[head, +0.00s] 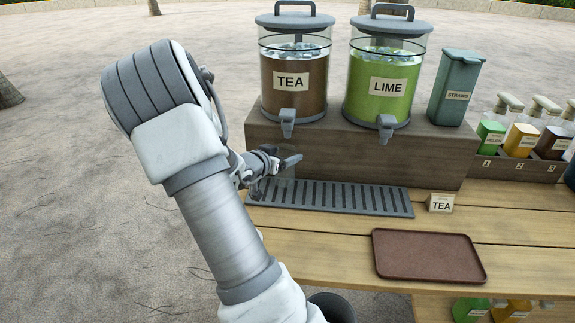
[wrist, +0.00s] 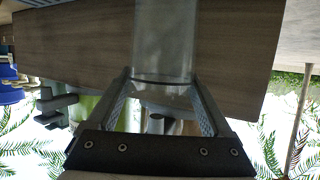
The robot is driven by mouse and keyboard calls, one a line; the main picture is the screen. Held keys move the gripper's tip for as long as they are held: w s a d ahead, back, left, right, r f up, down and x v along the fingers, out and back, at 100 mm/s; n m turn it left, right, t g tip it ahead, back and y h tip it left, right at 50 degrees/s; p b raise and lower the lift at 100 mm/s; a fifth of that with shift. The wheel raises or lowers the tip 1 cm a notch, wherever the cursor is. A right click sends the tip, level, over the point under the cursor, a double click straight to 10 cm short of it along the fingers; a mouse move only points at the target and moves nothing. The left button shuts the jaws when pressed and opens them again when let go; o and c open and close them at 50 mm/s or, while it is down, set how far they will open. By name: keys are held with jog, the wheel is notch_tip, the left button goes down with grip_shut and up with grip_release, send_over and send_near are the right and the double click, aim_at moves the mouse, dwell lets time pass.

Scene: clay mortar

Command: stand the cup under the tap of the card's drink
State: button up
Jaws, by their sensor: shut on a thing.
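A small card (head: 440,203) reading TEA stands on the table right of the drip tray. The TEA dispenser (head: 293,80) holds brown drink, and its grey tap (head: 287,122) points down at the front. The LIME dispenser (head: 388,85) holds green drink and has its own tap (head: 386,125). My gripper (head: 285,163) is shut on a clear cup (wrist: 163,45), seen between the fingers in the wrist view. In the head view the cup (head: 283,187) shows only faintly, below the TEA tap near the left end of the drip tray. I cannot tell whether it touches the tray.
The slotted drip tray (head: 335,198) lies before the wooden riser (head: 400,160). An empty brown tray (head: 428,255) lies at the front right. A STRAWS box (head: 456,88) stands on the riser. Small coloured containers (head: 522,138) in a rack stand at the right.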

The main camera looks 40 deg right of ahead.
jog(key=shift+w+d, duration=0.15)
jog(key=shift+d, duration=0.4)
jog(key=f+b, duration=0.1)
jog(key=d+f+b, duration=0.1)
jog(key=f, duration=0.1)
jog(key=shift+w, duration=0.1)
jog(key=shift+f, duration=0.25)
jog(key=shift+f, duration=0.15)
jog(key=o, duration=1.5)
jog(key=shift+o, duration=0.2)
